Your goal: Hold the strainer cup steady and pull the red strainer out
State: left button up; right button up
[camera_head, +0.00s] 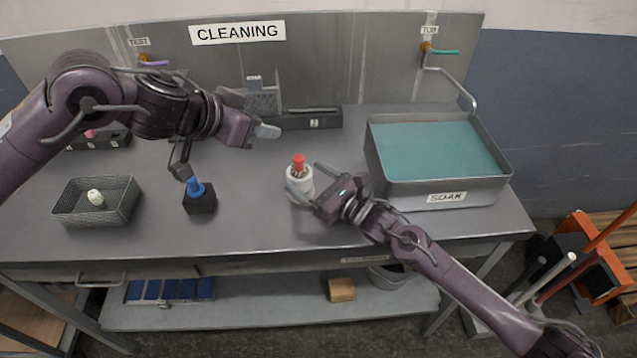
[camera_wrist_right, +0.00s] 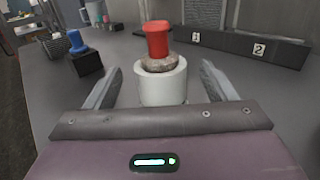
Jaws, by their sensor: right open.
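The red strainer (camera_head: 298,162) stands upright in the top of the white strainer cup (camera_head: 300,181), near the middle of the metal table. In the right wrist view the red strainer (camera_wrist_right: 157,40) sits above a brownish lump at the mouth of the cup (camera_wrist_right: 162,86). My right gripper (camera_head: 308,184) is open, with one finger on each side of the cup; a gap shows on both sides in the wrist view (camera_wrist_right: 160,85). My left gripper (camera_head: 265,132) is up and left of the cup, away from it; its finger spacing is not clear.
A blue-topped piece in a black block (camera_head: 199,204) and a wire basket (camera_head: 128,210) with a pale object stand to the left. A soak tub (camera_head: 380,165) of teal liquid is to the right. A numbered dark rail (camera_head: 325,121) runs behind. Table in front is clear.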

jog(key=x, duration=0.5)
jog(key=shift+w+a, duration=0.1)
jog(key=shift+w, duration=0.05)
jog(key=c, duration=1.1)
pick_arm(q)
jog(key=shift+o, duration=0.8)
pick_arm(e)
jog(key=shift+c, duration=0.2)
pick_arm(q)
jog(key=shift+o, duration=0.4)
jog(key=s+d+f+m+h, duration=0.1)
jog(key=d+f+h, duration=0.3)
jog(key=f, duration=0.3)
jog(key=shift+s+h, duration=0.3)
jog(key=shift+h, duration=0.1)
jog(key=n+t, duration=0.1)
jog(key=t, duration=0.4)
send_near(295, 162)
jog(key=shift+h, duration=0.3)
jog(key=x, duration=0.9)
jog(key=shift+w+d+f, duration=0.1)
jog(key=shift+w+f, duration=0.1)
jog(key=shift+w, duration=0.2)
